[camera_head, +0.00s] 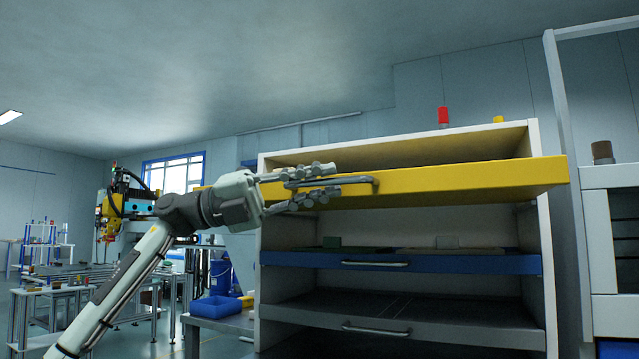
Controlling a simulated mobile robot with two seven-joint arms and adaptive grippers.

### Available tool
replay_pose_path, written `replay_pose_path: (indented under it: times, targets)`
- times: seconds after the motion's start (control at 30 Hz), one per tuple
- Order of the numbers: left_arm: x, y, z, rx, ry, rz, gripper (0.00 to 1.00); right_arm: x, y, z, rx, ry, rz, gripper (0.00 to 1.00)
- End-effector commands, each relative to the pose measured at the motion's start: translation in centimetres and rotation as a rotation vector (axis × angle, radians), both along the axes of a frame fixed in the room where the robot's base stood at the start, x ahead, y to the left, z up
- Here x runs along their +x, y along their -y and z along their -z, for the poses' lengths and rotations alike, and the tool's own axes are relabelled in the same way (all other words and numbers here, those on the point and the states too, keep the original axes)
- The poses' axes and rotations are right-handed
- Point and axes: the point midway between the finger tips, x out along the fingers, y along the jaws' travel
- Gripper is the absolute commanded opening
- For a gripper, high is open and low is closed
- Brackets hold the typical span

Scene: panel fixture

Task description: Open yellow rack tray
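The yellow tray (450,181) is in the upper part of a white rack (549,260). Its yellow front stands out ahead of the rack's frame and the blue tray below, so it looks pulled out at least partly. A grey bar handle (362,181) runs along the front. My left gripper (328,182) reaches in from the left, with one finger above the handle and one below. The fingers are apart, and the handle lies between them. Whether they touch it I cannot tell. My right gripper is not in view.
Below are a blue tray (460,263) and a grey tray (450,335), each with a handle, both further back than the yellow one. A blue bin (215,307) sits on a bench at left. A pale cabinet (610,240) stands close at right.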

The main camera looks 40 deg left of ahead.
Motion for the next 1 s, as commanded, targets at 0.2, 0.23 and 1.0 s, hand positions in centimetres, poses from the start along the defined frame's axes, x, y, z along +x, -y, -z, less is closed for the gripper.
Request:
replay_pose_path:
  times: [0.2, 0.23, 1.0]
  targets:
    - [0.0, -0.1, 0.0, -0.001, -0.001, -0.001, 0.19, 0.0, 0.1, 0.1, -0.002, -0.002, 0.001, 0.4]
    - [-0.1, -0.2, 0.0, -0.001, -0.001, -0.001, 0.19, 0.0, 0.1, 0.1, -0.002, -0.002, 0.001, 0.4]
    - [-6.2, -9.6, 2.4, -0.002, 0.0, 0.0, 0.19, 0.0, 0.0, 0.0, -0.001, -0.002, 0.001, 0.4]
